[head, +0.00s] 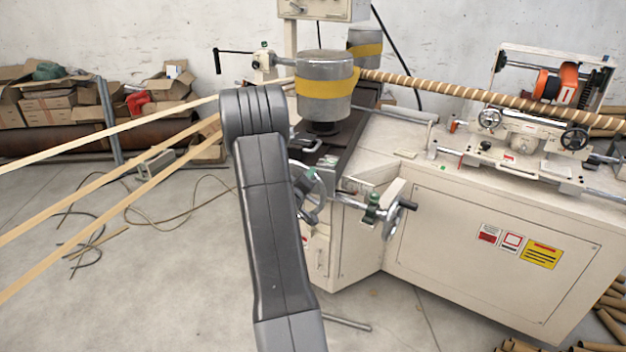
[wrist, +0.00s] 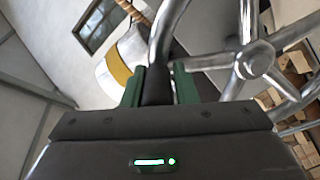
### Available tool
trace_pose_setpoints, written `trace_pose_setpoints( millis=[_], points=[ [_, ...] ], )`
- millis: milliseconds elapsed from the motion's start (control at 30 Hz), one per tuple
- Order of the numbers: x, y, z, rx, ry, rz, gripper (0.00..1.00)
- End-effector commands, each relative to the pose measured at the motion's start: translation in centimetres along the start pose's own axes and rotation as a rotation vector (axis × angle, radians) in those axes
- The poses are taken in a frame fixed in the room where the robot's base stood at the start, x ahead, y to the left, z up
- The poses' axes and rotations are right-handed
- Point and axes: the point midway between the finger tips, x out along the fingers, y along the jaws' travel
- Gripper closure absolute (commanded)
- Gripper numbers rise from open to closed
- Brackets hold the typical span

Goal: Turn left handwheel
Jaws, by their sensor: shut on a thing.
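The left handwheel (head: 316,187) is a shiny metal wheel low on the front of the winder, partly hidden behind my arm in the head view. In the wrist view the handwheel (wrist: 253,60) fills the upper right, with a round hub, spokes and a curved rim. My gripper (wrist: 158,84) has green finger pads, and they are shut on the wheel's dark handle (wrist: 157,88), at the left side of the rim.
A second handwheel (head: 391,216) with a black handle sits just right, on a shaft with a green clamp. The grey and yellow drum (head: 325,88) stands above. The cream machine cabinet (head: 480,255) extends right. Paper strips (head: 120,183) run in from the left.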

Motion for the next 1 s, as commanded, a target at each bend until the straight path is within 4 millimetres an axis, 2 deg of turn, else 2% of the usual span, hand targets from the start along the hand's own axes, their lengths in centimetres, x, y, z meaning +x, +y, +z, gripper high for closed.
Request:
trace_pose_setpoints(
  millis=[33, 100, 500, 700, 1000],
  points=[
    [0.2, 0.8, -1.4, -0.039, 0.009, 0.011, 1.0],
    [0.2, 0.7, -2.1, -0.105, 0.009, 0.012, 1.0],
    [0.2, -0.5, -5.7, -0.445, 0.01, 0.013, 1.0],
    [0.2, -1.2, -6.7, -0.559, 0.009, 0.014, 1.0],
    [0.2, -1.9, -7.4, -0.64, 0.01, 0.016, 1.0]
  ],
)
